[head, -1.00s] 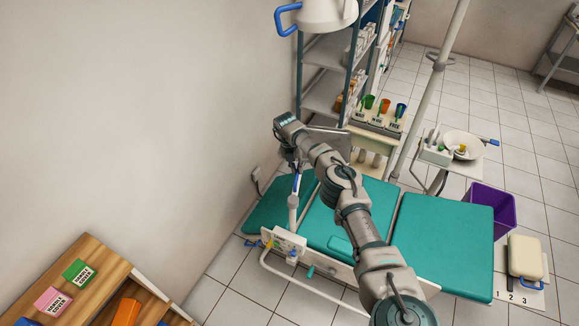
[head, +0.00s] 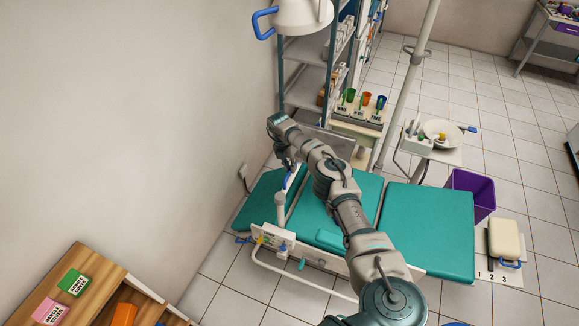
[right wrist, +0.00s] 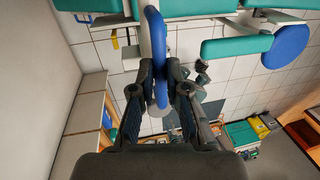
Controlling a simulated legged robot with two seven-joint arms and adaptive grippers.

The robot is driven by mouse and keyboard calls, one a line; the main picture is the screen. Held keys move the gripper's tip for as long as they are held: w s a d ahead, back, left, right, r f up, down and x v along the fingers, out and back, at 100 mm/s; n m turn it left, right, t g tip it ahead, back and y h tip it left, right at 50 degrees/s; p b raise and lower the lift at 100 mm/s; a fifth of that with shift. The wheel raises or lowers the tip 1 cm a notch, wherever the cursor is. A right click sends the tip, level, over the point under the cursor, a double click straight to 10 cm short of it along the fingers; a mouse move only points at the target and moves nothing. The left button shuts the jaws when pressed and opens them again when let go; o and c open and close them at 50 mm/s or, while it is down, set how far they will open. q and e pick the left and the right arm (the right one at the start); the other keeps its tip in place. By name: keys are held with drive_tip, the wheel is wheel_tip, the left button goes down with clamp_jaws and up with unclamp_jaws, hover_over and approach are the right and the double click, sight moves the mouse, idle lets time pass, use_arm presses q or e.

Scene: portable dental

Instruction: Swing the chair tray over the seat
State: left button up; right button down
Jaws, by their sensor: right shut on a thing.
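The dental chair (head: 430,225) has teal cushions and stands below my right arm in the head view. The chair tray (head: 345,145) looks like a grey panel behind my right forearm, which partly hides it. A blue handle (head: 291,177) rises on a white arm at the chair's left part. My right gripper (head: 286,160) is at the top of this handle. In the right wrist view the fingers of my right gripper (right wrist: 161,85) are shut on the blue handle (right wrist: 153,30), one on each side. My left gripper is not in view.
A wall (head: 130,110) closes off the left. A shelf rack (head: 303,80) and a stand with coloured cups (head: 358,120) are behind the chair. A pole (head: 405,90) and a basin (head: 440,130) stand right of them. A wooden cabinet (head: 75,255) is at lower left.

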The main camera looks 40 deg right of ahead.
drive_tip(key=c, duration=1.2)
unclamp_jaws()
drive_tip(key=shift+f, duration=0.1)
drive_tip(key=r, duration=0.4)
drive_tip(key=w+r, duration=0.1)
drive_tip(key=r, duration=0.2)
drive_tip(key=w+a+r, duration=0.1)
drive_tip(key=r, duration=0.3)
drive_tip(key=shift+w+r, duration=0.15)
drive_tip(key=shift+r, duration=0.15)
drive_tip(key=shift+d, duration=0.1)
